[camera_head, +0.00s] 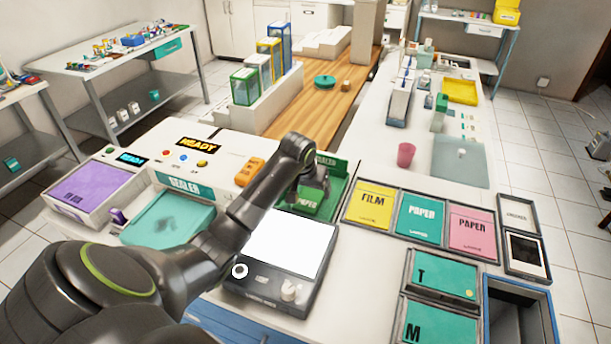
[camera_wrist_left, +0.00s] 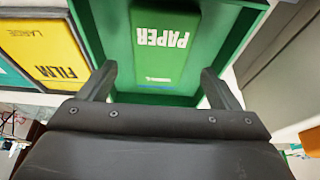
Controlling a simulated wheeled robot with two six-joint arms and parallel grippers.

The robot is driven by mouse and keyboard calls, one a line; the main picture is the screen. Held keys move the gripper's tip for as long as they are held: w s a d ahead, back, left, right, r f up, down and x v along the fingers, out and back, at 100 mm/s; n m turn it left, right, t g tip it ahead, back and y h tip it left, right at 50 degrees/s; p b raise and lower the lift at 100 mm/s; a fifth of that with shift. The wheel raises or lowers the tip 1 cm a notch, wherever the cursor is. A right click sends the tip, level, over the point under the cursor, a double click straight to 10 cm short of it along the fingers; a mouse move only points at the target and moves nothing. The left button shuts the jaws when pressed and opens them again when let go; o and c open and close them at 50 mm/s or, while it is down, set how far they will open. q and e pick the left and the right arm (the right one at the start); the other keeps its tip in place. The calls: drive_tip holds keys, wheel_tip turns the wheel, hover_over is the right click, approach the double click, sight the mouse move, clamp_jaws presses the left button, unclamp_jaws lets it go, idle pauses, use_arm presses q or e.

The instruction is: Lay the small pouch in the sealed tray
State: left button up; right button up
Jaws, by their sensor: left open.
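The sealed tray (camera_head: 340,168) is green and stands past the white light panel, in the middle of the head view. It also fills the upper part of the left wrist view (camera_wrist_left: 116,30). The small pouch (camera_wrist_left: 161,48), green with the word PAPER, lies flat inside the tray. My left gripper (camera_head: 312,196) is over the tray, pointing down. In the left wrist view its fingers (camera_wrist_left: 158,78) are apart, one towards each side of the pouch, and hold nothing. Part of the tray is hidden by my left arm in the head view. My right gripper is not in view.
A white light panel (camera_head: 285,243) lies in front of the tray. The sealer (camera_head: 203,160) and an orange object (camera_head: 249,171) stand to its left. Yellow film (camera_head: 371,207) and paper bins (camera_head: 421,214) are to its right. A pink cup (camera_head: 405,154) stands behind them.

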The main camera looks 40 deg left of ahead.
use_arm(q)
drive_tip(key=v, duration=0.8)
drive_tip(key=shift+s+r, duration=0.2)
drive_tip(key=shift+r, duration=0.2)
drive_tip(key=shift+r, duration=0.1)
